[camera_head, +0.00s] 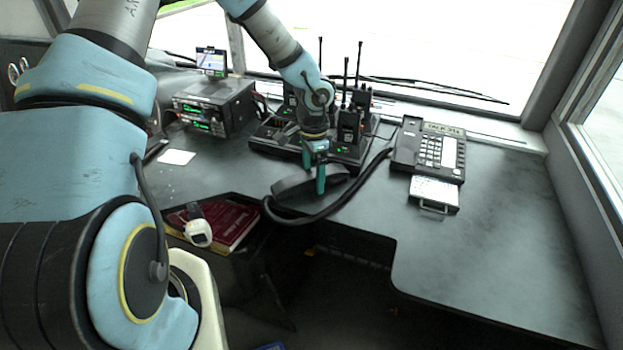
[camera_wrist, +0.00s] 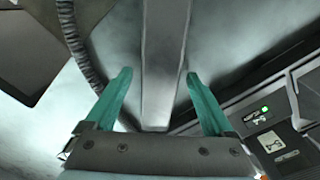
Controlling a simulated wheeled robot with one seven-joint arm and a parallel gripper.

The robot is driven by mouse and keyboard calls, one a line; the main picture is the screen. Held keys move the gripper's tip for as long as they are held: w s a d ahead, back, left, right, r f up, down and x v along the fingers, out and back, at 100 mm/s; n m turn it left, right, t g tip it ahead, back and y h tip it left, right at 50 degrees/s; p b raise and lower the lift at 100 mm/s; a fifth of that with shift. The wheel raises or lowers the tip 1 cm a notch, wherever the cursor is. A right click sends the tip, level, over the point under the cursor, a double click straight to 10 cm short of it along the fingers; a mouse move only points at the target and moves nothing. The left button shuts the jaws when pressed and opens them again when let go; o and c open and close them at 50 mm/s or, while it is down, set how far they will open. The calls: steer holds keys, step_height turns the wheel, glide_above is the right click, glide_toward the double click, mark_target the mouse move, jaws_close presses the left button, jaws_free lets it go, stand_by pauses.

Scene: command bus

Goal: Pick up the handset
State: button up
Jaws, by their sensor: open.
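The black handset (camera_head: 296,186) lies on the dark desk near its front edge, with its coiled cord (camera_head: 335,205) curving right to the desk phone (camera_head: 430,148). My gripper (camera_head: 314,178) points down at the handset. In the wrist view my gripper (camera_wrist: 156,82) has its two teal fingers apart, with the grey handset (camera_wrist: 163,60) running between them. The handset's far end and the cord (camera_wrist: 78,45) also show there. I cannot tell whether the fingers touch the handset. My gripper hides part of the handset in the head view.
A charger rack (camera_head: 350,152) with several upright radios stands just behind my gripper. A radio unit (camera_head: 215,107) with a small screen sits to the left. The right desk is clear.

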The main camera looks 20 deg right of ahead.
jaws_close()
stand_by(0.6)
